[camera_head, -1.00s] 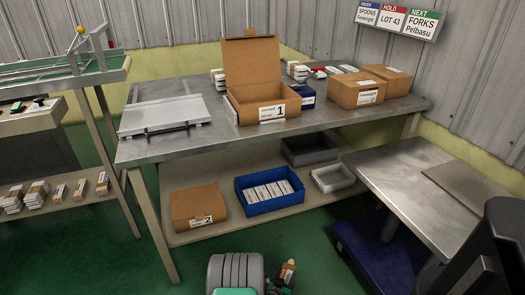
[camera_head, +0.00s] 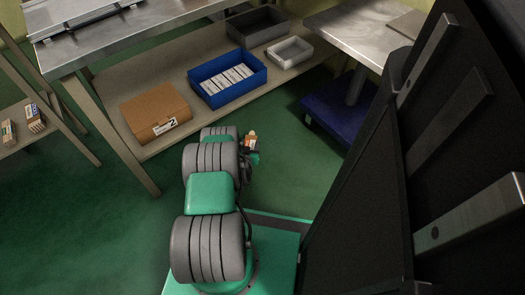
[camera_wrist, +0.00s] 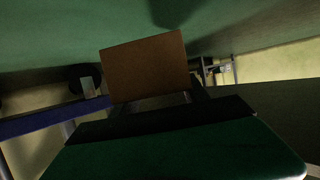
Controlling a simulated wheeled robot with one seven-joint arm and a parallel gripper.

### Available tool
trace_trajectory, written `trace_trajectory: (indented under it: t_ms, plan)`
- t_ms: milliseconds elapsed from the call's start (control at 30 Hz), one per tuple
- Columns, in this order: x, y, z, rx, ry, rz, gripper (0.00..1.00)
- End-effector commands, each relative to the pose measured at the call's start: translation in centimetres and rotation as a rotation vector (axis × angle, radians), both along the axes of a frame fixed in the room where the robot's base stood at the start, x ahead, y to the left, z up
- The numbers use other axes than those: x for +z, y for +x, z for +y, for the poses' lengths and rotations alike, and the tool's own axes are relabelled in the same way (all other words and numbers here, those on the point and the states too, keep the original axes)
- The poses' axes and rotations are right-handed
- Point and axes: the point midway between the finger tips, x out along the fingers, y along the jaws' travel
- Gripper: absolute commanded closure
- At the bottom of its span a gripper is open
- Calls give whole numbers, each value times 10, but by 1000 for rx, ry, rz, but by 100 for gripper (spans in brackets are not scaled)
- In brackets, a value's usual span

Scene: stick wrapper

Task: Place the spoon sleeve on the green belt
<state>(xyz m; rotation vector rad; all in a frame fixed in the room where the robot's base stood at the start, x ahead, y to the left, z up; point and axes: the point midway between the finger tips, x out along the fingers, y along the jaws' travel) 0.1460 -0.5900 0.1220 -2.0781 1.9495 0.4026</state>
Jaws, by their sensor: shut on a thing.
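My gripper (camera_head: 253,157) is low over the green floor, in front of the table's lower shelf. It is shut on a small brown sleeve (camera_head: 251,139). In the wrist view the sleeve (camera_wrist: 147,65) shows as a plain brown rectangle between the fingers. Its label is too small to read, so I cannot tell from it that this is the spoon sleeve. The green belt is not in view now.
The lower shelf (camera_head: 112,85) holds a closed brown box (camera_head: 155,108), a blue bin (camera_head: 227,78) with several white packs, and grey bins. A steel side table (camera_head: 365,28) stands at right. Small packs (camera_head: 34,118) sit on a rack at left. The floor between is clear.

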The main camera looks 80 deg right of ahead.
Motion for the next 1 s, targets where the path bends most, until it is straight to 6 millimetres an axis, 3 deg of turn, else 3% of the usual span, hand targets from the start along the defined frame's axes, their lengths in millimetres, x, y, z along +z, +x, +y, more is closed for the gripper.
trace_trajectory:
  t_ms: [33,267,467,833,867,1000]
  plan:
    - [-29,-1,-6,2,4,0,89]
    - [-47,-1,-26,8,5,0,89]
    - [-82,-5,-31,4,7,2,89]
    - [-82,-6,-32,2,6,2,89]
    - [-83,-6,-32,2,6,2,47]
    - [-82,-6,-32,2,6,2,36]
